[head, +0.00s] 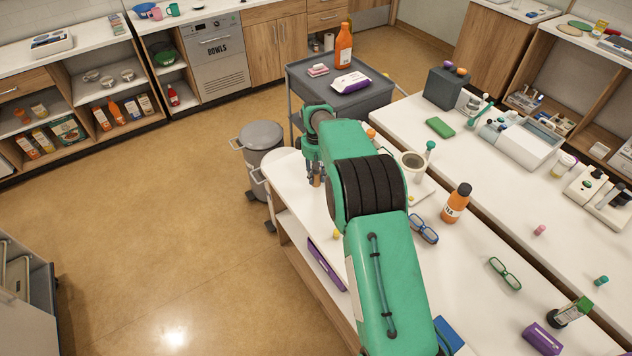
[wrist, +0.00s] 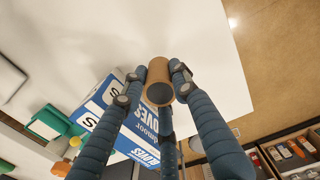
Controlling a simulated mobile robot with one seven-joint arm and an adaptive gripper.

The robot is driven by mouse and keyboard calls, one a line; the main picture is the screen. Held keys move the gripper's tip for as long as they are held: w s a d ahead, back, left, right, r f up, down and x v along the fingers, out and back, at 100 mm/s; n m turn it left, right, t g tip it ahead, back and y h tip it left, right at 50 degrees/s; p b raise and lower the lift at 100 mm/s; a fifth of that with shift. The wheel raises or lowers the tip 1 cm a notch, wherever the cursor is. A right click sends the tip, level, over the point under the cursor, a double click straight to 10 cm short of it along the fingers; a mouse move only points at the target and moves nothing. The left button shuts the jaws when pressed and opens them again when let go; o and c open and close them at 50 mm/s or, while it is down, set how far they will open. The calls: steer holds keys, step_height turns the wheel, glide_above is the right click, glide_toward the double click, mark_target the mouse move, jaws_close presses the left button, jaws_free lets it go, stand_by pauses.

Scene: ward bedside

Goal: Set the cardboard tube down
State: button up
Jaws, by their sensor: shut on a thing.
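The cardboard tube (wrist: 158,72) is a short brown cylinder with an open dark end. In the wrist view my gripper (wrist: 156,80) has its dark blue fingers closed around the tube's sides. White table surface lies behind the tube in that view; I cannot tell whether the tube touches it. In the head view my gripper (head: 316,172) is at the far left end of the white table (head: 292,200), partly hidden by my green arm. A small brown part of the tube (head: 317,181) shows between the fingers.
A blue and white gloves box (wrist: 110,122) stands close by the gripper in the wrist view. A grey bin (head: 262,142) stands beyond the table's end.

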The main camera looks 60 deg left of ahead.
mark_target(316, 181)
steer(key=shift+f, duration=1.75)
steer(key=shift+f, duration=0.1)
steer(key=o, duration=0.9)
step_height(316, 181, up, 12)
steer(key=shift+r, duration=0.1)
